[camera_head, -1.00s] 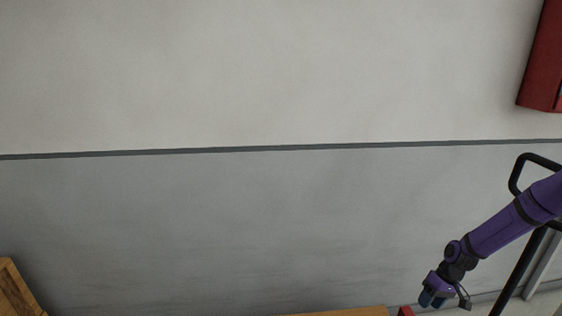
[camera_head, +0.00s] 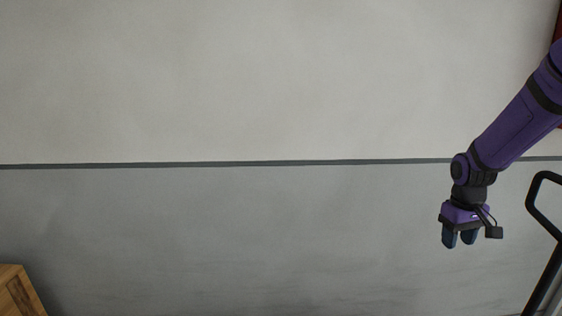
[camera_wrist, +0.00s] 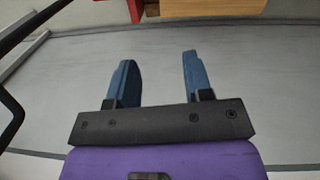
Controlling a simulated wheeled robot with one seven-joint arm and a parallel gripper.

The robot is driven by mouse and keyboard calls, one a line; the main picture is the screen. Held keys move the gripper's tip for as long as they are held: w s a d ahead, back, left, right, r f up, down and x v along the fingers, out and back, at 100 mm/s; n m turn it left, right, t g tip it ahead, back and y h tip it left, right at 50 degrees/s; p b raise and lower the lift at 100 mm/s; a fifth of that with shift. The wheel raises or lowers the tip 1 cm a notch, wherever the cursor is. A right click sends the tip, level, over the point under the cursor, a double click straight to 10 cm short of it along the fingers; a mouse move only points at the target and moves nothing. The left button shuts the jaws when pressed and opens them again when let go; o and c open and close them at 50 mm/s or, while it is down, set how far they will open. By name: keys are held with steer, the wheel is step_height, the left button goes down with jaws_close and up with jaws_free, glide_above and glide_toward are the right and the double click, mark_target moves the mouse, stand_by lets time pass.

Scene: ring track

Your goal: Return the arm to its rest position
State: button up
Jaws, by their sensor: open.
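My gripper (camera_head: 460,240) hangs at the right of the head view, at the end of my purple arm, with its blue fingers pointing down. In the wrist view my gripper (camera_wrist: 155,80) shows two blue fingers standing apart with nothing between them. The gripper is open and empty. It touches nothing that I can see. The upper part of the arm runs out of the head view at the right edge.
A black tubular handle (camera_head: 545,270) stands at the lower right, near the arm. A wooden piece (camera_head: 18,292) is at the lower left. A wooden surface (camera_wrist: 210,8) and a red object (camera_wrist: 135,10) show at the top of the wrist view. A wall (camera_head: 250,80) fills the background.

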steer(key=s+a+r+t, duration=0.1)
steer(key=s+a+r, duration=0.4)
steer(key=r, duration=0.5)
steer(key=s+a+r+t, duration=0.1)
steer(key=s+a+r, duration=0.1)
steer(key=s, duration=0.4)
steer(key=s+a+r+m+t, duration=0.1)
steer(key=s+a+r+t, duration=0.1)
steer(key=s+r, duration=0.3)
steer(key=s+a+r+t, duration=0.1)
steer(key=s+a+r, duration=0.2)
steer(key=s, duration=0.5)
steer(key=shift+s+a+r+y, duration=0.3)
steer(key=shift+s+a+y, duration=0.1)
steer(key=shift+a, duration=0.2)
